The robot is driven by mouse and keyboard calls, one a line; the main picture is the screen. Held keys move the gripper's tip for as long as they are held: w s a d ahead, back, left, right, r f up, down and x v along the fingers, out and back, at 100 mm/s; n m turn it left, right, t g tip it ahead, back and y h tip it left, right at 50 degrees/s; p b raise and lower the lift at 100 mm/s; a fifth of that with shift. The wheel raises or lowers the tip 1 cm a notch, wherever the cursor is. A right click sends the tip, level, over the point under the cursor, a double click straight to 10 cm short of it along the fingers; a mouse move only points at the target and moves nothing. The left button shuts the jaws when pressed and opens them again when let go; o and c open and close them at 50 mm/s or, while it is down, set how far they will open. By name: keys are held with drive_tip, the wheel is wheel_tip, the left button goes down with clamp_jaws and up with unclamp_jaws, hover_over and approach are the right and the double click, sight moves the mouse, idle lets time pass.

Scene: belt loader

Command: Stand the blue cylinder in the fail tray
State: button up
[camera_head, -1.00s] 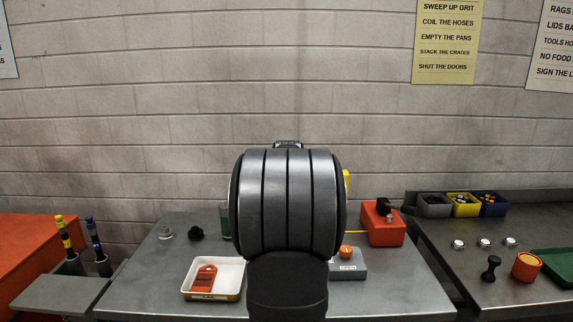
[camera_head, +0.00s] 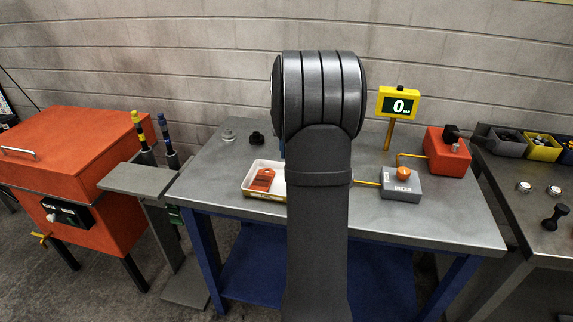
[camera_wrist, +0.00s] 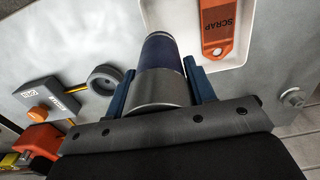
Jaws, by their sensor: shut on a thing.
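My gripper (camera_wrist: 159,68) is shut on the cylinder (camera_wrist: 162,53), which has a dark blue band and a grey metal end, between two blue fingers in the wrist view. In that view the cylinder overlaps the near side of the white tray (camera_wrist: 182,12). I cannot tell whether it touches the tray. An orange SCRAP tag (camera_wrist: 219,25) lies in the tray. The tray (camera_head: 247,186) also shows in the head view, left of my arm, with the tag (camera_head: 263,179) inside. The tray's front label is too small to read.
A grey box with an orange button (camera_head: 403,171) and a red box (camera_head: 448,152) stand right of my arm. A yellow display (camera_head: 399,104) reads 0. A dark ring-shaped piece (camera_wrist: 104,80) is beside the gripper.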

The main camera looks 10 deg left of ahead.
drive_tip(key=shift+w+a+f, duration=0.15)
drive_tip(key=shift+a+f, duration=0.2)
drive_tip(key=shift+a, duration=0.25)
drive_tip(key=shift+w+a+f, duration=0.15)
drive_tip(key=shift+a+f, duration=0.2)
drive_tip(key=shift+a, duration=0.2)
drive_tip(key=shift+f, duration=1.95)
drive_tip(key=o, duration=1.4)
drive_tip(key=shift+f, duration=0.15)
drive_tip(key=shift+o, duration=0.2)
wheel_tip(320, 180, up, 12)
drive_tip(key=shift+r, duration=0.1)
